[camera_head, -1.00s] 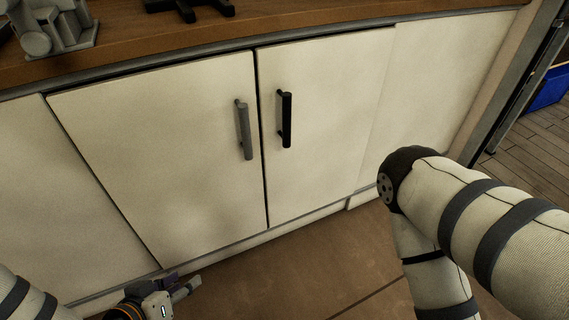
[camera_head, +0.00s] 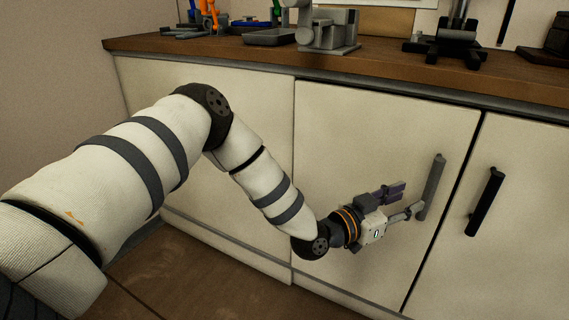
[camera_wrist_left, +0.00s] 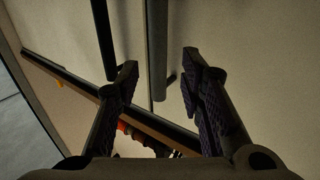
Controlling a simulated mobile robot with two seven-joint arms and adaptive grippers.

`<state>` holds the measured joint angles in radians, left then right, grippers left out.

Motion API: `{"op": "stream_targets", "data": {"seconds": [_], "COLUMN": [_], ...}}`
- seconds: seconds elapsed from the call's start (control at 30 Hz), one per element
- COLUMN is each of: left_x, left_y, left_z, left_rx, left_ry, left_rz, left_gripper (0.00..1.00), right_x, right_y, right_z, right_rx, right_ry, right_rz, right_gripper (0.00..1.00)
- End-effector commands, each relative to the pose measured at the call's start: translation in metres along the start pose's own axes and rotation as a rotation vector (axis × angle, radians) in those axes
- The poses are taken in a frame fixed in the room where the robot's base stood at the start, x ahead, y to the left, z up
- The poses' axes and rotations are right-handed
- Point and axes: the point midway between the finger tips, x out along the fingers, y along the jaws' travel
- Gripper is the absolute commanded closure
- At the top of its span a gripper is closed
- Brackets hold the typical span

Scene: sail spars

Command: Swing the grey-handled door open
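The grey-handled door (camera_head: 352,130) is a cream cabinet panel and looks shut. Its grey bar handle (camera_head: 432,185) stands upright near the door's right edge. My left gripper (camera_head: 408,199) is close in front of this door, just left of the handle's lower half. In the left wrist view its two fingers (camera_wrist_left: 160,66) are spread, with the grey handle (camera_wrist_left: 158,45) showing in the gap between them, apparently touching neither. I cannot tell whether the fingertips reach past the bar. My right gripper is out of view.
A black handle (camera_head: 485,202) is on the neighbouring door to the right; it also shows in the left wrist view (camera_wrist_left: 103,35). The wooden worktop (camera_head: 240,48) above carries a grey tray (camera_head: 269,37) and dark stands. Brown floor (camera_head: 200,285) is clear below.

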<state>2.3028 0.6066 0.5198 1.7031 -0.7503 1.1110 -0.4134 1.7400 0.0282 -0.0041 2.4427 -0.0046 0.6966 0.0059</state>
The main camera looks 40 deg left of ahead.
Motion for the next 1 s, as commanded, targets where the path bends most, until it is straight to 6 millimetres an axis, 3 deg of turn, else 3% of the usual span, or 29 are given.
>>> {"op": "stream_targets", "data": {"seconds": [0.5,0.67,0.83,1.0], "left_x": [0.075,0.073,0.072,0.057], "left_y": [0.001,0.001,0.001,0.006], "left_z": [0.01,0.002,-0.001,-0.007], "left_rx": [-0.004,-0.003,-0.002,-0.003], "left_ry": [-0.007,-0.004,0.0,0.004], "left_rz": [0.001,0.001,0.001,0.0], "left_gripper": [0.65,1.0,1.0,1.0], "right_x": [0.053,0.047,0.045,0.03], "right_y": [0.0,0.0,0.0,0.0], "right_z": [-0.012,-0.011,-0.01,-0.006], "right_rx": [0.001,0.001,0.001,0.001], "right_ry": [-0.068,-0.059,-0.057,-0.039], "right_rz": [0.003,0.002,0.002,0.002], "right_gripper": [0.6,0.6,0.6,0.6]}}
